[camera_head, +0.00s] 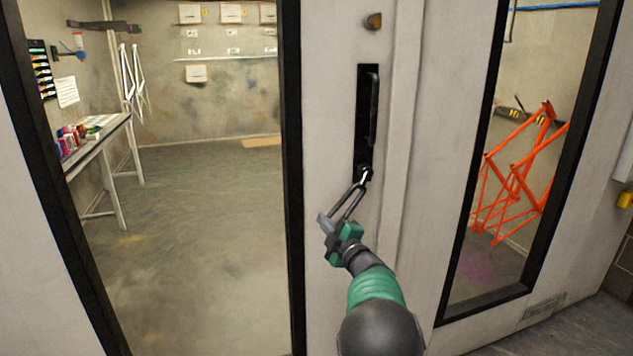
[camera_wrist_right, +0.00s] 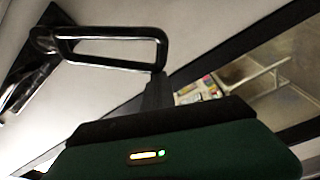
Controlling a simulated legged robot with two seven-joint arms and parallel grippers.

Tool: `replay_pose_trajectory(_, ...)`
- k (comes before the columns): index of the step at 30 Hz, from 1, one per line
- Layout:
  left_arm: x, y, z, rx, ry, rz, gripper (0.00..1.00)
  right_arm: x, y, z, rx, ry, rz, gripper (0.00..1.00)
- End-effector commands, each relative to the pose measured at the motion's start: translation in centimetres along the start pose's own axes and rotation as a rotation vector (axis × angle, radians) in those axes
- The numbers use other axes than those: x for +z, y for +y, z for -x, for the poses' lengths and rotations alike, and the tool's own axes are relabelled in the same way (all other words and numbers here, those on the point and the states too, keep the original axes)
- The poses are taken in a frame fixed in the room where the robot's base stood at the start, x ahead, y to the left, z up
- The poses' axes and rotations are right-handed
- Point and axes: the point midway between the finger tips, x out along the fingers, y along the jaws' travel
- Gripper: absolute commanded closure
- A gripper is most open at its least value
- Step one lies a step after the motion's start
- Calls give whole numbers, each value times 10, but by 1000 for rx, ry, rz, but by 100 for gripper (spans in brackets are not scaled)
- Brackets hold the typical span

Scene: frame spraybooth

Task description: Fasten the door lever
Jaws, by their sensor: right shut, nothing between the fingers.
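The door lever (camera_head: 373,108) is a black upright bar. It sits on a tall black backplate (camera_head: 361,105) on the pale door frame between two windows. The bar runs nearly parallel to the plate. My right gripper (camera_head: 363,178) is shut and empty, its slim fingers pointing up at the plate's lower end. The tips appear at or very near that end; I cannot tell whether they touch. In the right wrist view the fingers (camera_wrist_right: 105,45) form a narrow frame, with the dark plate (camera_wrist_right: 28,65) beyond the tips at left. My left gripper is out of view.
A small brass-coloured knob (camera_head: 373,21) sits above the plate. Through the left window are a bench (camera_head: 105,138) with cans and bare floor. An orange bicycle frame (camera_head: 515,180) hangs behind the right window. The door face around the lever is flat and clear.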

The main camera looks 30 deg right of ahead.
Motion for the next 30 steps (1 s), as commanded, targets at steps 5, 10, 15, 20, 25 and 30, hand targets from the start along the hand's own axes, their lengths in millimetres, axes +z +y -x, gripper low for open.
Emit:
replay_pose_trajectory(5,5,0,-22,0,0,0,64,26,-15,4,-23,-3,147,100)
replay_pose_trajectory(10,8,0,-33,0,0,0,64,44,-20,7,-42,-2,259,100)
replay_pose_trajectory(15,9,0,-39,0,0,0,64,56,-22,10,-55,-2,337,100)
replay_pose_trajectory(20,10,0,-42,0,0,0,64,62,-22,10,-61,-2,376,100)
replay_pose_trajectory(25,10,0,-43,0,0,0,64,65,-22,11,-65,-4,394,100)
replay_pose_trajectory(30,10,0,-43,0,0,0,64,66,-22,12,-66,-6,395,100)
